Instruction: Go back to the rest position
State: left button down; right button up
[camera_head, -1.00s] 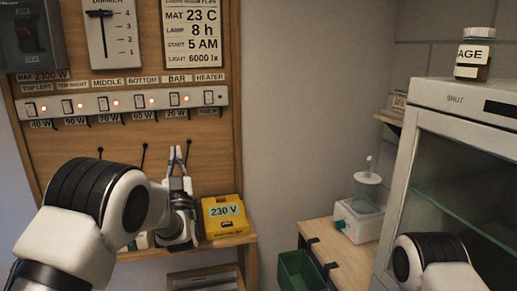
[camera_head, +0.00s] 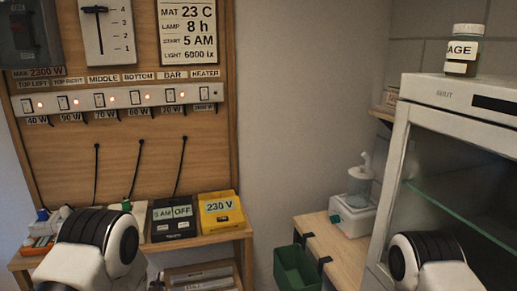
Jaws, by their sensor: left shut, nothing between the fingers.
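My left arm (camera_head: 98,245) comes in at the lower left, in front of the wooden shelf. Only a small part of my left gripper (camera_head: 156,285) shows at the bottom edge, and its fingertips are cut off. It is shut and empty, low in front of the shelf and apart from the switches. A link of my right arm (camera_head: 430,262) shows at the lower right in front of the glass cabinet; its gripper is out of view.
The wooden board holds a switch strip (camera_head: 120,99). Below, the shelf carries a yellow 230 V box (camera_head: 219,209) and a black timer box (camera_head: 172,220). A green bin (camera_head: 295,270) hangs by the side bench (camera_head: 335,248). The cabinet (camera_head: 440,92) stands right.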

pick_arm(q)
jog(key=s+f+g+h, duration=0.1)
jog(key=s+f+g, duration=0.4)
jog(key=s+f, duration=0.7)
jog(key=s+d+f+g+h, duration=0.1)
jog(key=s+g, duration=0.4)
jog(key=s, duration=0.9)
jog(key=s+d+f+g+h, duration=0.1)
jog(key=s+f+g, duration=0.3)
jog(key=s, duration=1.1)
jog(key=shift+d+g+h, duration=0.4)
jog(key=shift+g, duration=0.6)
